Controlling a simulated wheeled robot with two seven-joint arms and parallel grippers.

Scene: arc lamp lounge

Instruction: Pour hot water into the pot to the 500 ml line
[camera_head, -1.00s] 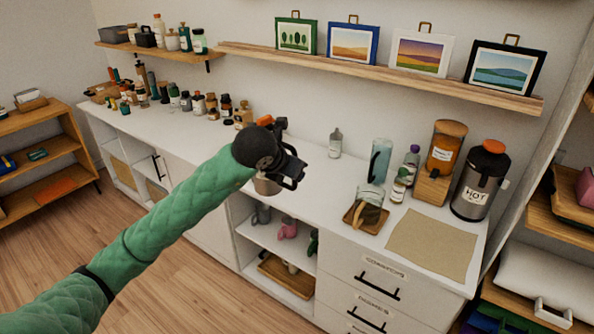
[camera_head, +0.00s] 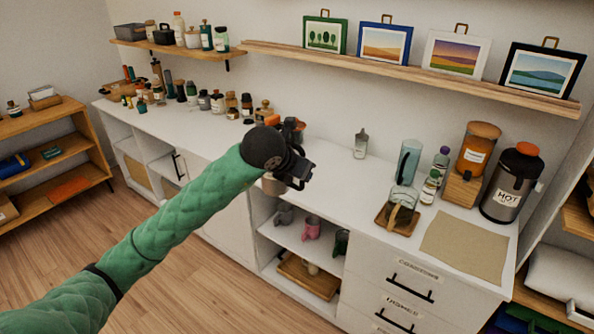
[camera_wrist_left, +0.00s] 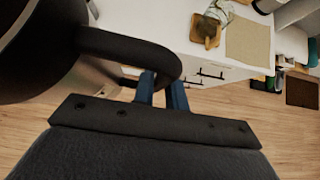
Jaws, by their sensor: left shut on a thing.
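My left gripper (camera_head: 298,172) is raised in front of the counter. In the left wrist view its blue fingers (camera_wrist_left: 164,92) are closed on the black curved handle (camera_wrist_left: 150,42) of a dark, rounded kettle-like vessel (camera_wrist_left: 35,50). In the head view the gripper hides most of this vessel; a small grey part (camera_head: 272,186) shows below it. A glass pot (camera_head: 404,205) with a wooden handle stands on a wooden coaster (camera_head: 381,217), to the right of the gripper and apart from it. The pot's markings are too small to read. My right gripper is not in view.
A dark dispenser labelled HOT (camera_head: 505,197) stands at the counter's right end, behind a bare beige mat (camera_head: 464,247). A blue-grey cylinder (camera_head: 408,162), small bottles (camera_head: 441,162) and a wood-based canister (camera_head: 475,150) stand behind the pot. Several jars line the left counter.

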